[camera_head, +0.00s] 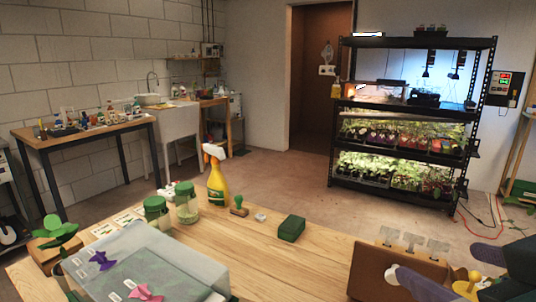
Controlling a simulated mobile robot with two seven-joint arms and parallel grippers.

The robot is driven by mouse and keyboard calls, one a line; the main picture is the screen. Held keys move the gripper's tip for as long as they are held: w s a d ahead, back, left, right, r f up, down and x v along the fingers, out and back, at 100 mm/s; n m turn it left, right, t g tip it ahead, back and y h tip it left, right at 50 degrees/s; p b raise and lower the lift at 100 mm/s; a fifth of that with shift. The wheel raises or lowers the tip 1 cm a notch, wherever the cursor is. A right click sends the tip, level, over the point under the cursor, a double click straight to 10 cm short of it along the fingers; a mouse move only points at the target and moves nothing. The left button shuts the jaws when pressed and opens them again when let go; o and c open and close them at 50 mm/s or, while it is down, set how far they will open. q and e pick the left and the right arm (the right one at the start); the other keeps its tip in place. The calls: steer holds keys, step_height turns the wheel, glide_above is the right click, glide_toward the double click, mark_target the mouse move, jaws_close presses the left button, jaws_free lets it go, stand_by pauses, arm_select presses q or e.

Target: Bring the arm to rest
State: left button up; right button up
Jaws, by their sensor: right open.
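My right gripper (436,266) comes in from the lower right corner. Its two dark fingers are spread apart with nothing seen between them. It is over or in front of a brown box-like holder (372,268) at the right end of the wooden table (270,257); whether it touches the holder I cannot tell. A yellow knob-like thing (468,284) shows beside the lower finger. My left gripper is not in view.
The table holds a yellow spray bottle (217,184), two green-lidded jars (187,205), a green-handled stamp (239,207), a green block (291,229) and a grey covered tray (150,262) with clips. The table's middle is clear. A black seedling rack (400,104) stands behind.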

steer(key=s+f+g+p, duration=0.1)
steer(key=s+f+g, duration=0.25)
steer(key=s, duration=0.45)
steer(key=s+f+g+p, duration=0.1)
steer(key=s+f+g, duration=0.3)
steer(key=s, duration=0.5)
arm_select(q)
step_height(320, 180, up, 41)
steer(key=p, duration=3.8)
arm_select(e)
step_height(320, 180, up, 38)
steer(key=shift+s+d+r+g+y, duration=0.2)
steer(key=shift+r+g+y, duration=0.05)
steer(key=shift+g+y, duration=0.2)
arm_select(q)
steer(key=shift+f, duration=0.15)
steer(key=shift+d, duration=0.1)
